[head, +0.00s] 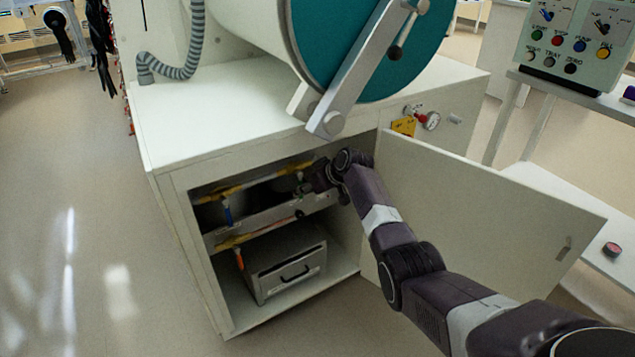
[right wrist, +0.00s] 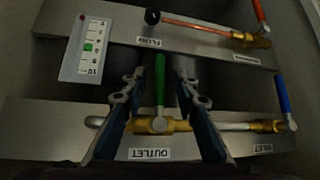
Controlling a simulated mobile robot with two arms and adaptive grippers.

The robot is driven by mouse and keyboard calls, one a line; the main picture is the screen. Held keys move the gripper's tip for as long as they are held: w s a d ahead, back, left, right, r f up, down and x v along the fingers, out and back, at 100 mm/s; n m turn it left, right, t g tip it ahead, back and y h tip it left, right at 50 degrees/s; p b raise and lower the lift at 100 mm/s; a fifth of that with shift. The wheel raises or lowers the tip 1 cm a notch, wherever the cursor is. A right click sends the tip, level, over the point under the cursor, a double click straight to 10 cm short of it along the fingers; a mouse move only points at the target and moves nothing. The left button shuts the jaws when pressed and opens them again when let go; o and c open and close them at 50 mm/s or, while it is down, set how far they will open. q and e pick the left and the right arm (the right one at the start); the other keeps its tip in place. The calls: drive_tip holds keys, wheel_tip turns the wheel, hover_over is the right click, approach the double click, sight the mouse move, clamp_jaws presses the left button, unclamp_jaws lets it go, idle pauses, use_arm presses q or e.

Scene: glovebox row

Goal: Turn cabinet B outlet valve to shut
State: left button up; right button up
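In the right wrist view the outlet valve is a brass body (right wrist: 152,125) with a green lever (right wrist: 159,78), above a label reading OUTLET (right wrist: 150,154) upside down. The lever points up in the picture, across the line of the pipe. My right gripper (right wrist: 158,108) is open, with one blue-padded finger on each side of the lever and a visible gap on both sides. In the head view my right gripper (head: 323,177) reaches into the open cabinet (head: 178,220), by the upper pipe rail, beside a bit of green (head: 300,184). My left gripper is out of view.
A blue lever (right wrist: 283,97) and an orange-red lever (right wrist: 260,14) sit nearby. A flush knob (right wrist: 152,17) and a small indicator plate (right wrist: 85,48) are on the other rail. The cabinet door (head: 490,205) stands open to the right. A drawer box (head: 285,272) is below.

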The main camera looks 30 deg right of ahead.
drive_tip(key=v, duration=0.9)
drive_tip(key=shift+s+r, duration=0.15)
drive_tip(key=shift+s, duration=0.15)
idle(0.5)
